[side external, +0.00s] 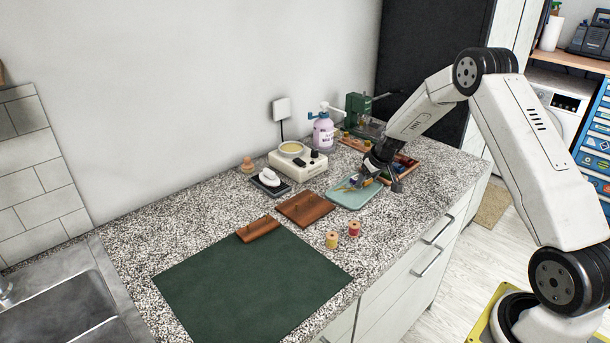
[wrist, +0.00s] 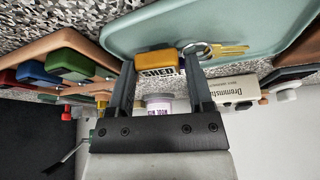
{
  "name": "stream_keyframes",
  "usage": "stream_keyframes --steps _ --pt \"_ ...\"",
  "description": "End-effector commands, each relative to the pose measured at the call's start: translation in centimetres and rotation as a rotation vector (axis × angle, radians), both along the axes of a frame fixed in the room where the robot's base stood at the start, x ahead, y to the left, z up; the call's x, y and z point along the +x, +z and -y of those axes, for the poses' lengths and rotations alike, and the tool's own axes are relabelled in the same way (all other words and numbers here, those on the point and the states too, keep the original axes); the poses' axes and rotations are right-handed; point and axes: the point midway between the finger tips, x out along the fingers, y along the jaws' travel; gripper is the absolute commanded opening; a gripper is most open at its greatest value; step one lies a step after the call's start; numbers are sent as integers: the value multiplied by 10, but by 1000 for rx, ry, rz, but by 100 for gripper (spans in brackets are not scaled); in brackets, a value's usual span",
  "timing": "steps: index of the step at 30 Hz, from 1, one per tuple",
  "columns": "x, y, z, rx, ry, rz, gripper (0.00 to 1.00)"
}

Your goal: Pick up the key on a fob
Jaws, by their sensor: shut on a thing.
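The key on a fob shows in the wrist view: a yellow fob (wrist: 157,60) marked SHED, with a metal ring and a brass key (wrist: 230,50) reaching out to the right. My gripper (wrist: 158,70) is shut on the fob, one finger at each end of it. Behind the fob is a teal tray (wrist: 215,22). In the side view my gripper (side external: 376,178) is low at the right end of the teal tray (side external: 347,203). The yellow fob shows small there, partly hidden by the gripper. I cannot tell whether it touches the tray.
A wooden tray of coloured blocks (wrist: 97,48) lies close beside the gripper. A white device with a bowl (side external: 298,163), a pump bottle (side external: 323,130) and a green press (side external: 357,104) stand behind. Thread spools (side external: 332,240) stand in front. A green mat (side external: 250,285) lies bare at left.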

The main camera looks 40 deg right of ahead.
Motion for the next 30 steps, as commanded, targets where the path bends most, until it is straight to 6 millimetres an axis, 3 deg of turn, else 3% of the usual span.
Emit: stream_keyframes --steps 4,5,11,21,30 --pt "1 17 0 -2 1 3 8" --pt "0 21 0 -2 1 4 0" --pt "-14 41 -6 -1 0 2 0" --pt "-47 83 -19 -3 0 3 0" --pt "-90 103 -38 -1 0 1 0"
